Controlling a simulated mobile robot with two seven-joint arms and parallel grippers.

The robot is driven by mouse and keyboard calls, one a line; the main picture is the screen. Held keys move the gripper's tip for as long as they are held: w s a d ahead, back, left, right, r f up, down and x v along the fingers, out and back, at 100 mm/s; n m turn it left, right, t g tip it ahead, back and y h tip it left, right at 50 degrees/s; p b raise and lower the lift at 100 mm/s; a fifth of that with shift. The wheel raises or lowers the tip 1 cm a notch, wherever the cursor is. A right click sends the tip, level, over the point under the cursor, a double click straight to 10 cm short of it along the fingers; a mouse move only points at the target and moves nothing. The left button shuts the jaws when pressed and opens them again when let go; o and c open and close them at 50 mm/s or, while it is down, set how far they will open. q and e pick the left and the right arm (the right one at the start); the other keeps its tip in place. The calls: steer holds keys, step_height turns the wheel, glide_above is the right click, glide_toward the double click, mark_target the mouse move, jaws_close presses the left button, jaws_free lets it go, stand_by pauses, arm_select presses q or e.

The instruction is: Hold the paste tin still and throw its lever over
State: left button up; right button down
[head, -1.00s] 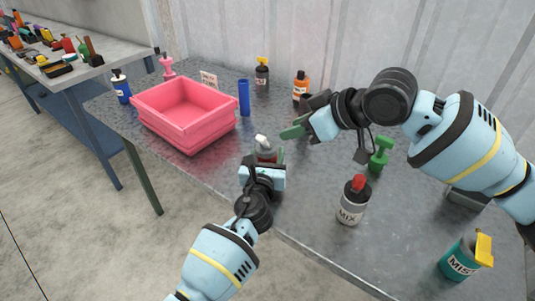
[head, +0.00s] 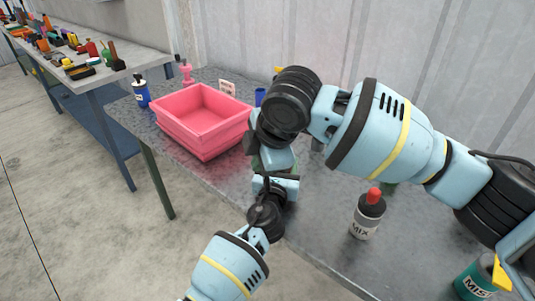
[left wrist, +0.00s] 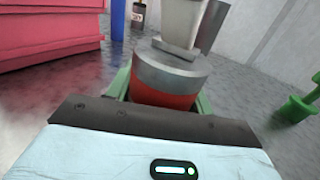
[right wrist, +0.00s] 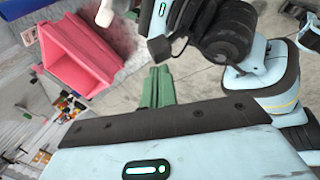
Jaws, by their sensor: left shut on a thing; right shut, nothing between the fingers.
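The paste tin (left wrist: 165,97) shows in the left wrist view, with a red-brown body and a grey metal top. Its pale lever (left wrist: 181,22) rises from the top; its upper end is cut off. The green fingers of my left gripper (left wrist: 163,90) are shut around the tin's body. My right gripper (right wrist: 156,88) has its green fingers together and empty. In the right wrist view, a white end that looks like the lever (right wrist: 105,13) is at the top, apart from those fingers. In the head view my right arm hides the tin.
A pink bin (head: 203,120) stands left of the tin. A green object (left wrist: 297,108) stands right of the tin.

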steer(key=a+r+n+t+h, duration=0.1)
steer(key=n+h, duration=0.1)
steer(key=h, duration=0.1)
steer(key=a+r+n+t+h, duration=0.1)
steer(key=n+h, duration=0.1)
steer(key=h, duration=0.1)
steer(key=a+r+n+t+h, duration=0.1)
steer(key=n+h, duration=0.1)
steer(key=shift+w+r+h, duration=0.15)
steer(key=shift+r+h, duration=0.1)
steer(key=shift+h, duration=0.15)
steer(key=x, duration=1)
